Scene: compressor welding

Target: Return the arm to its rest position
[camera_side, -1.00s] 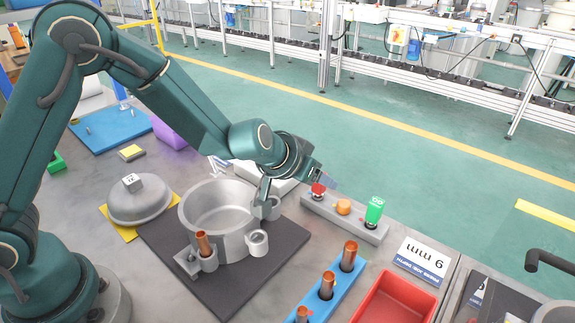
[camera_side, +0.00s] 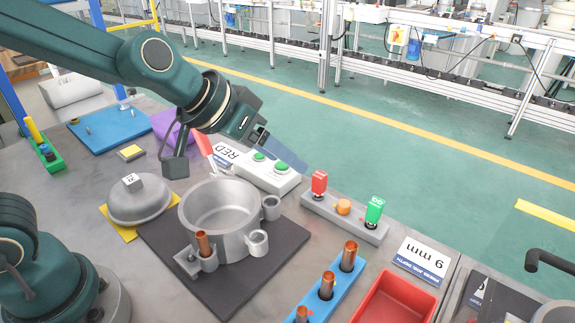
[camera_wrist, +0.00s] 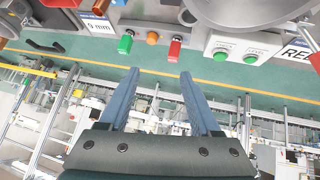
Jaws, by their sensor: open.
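My gripper (camera_side: 288,157) is raised above the table behind the pot-shaped housing (camera_side: 187,215) in the side view, pointing down and to the right. In the wrist view the two blue fingers of my gripper (camera_wrist: 159,73) stand apart with nothing between them. A grey rail (camera_side: 330,219) below and to the right of the gripper carries a red block (camera_side: 319,182), an orange knob (camera_side: 343,207) and a green block (camera_side: 375,210). The gripper is clear of all of them.
A control box with green buttons (camera_side: 267,176) lies under the gripper. A blue holder with copper tubes (camera_side: 322,304), a red tray (camera_side: 387,305) and a "9 mm" card (camera_side: 422,260) are at front right. A grey dome (camera_side: 140,206) sits at left. Air around the gripper is clear.

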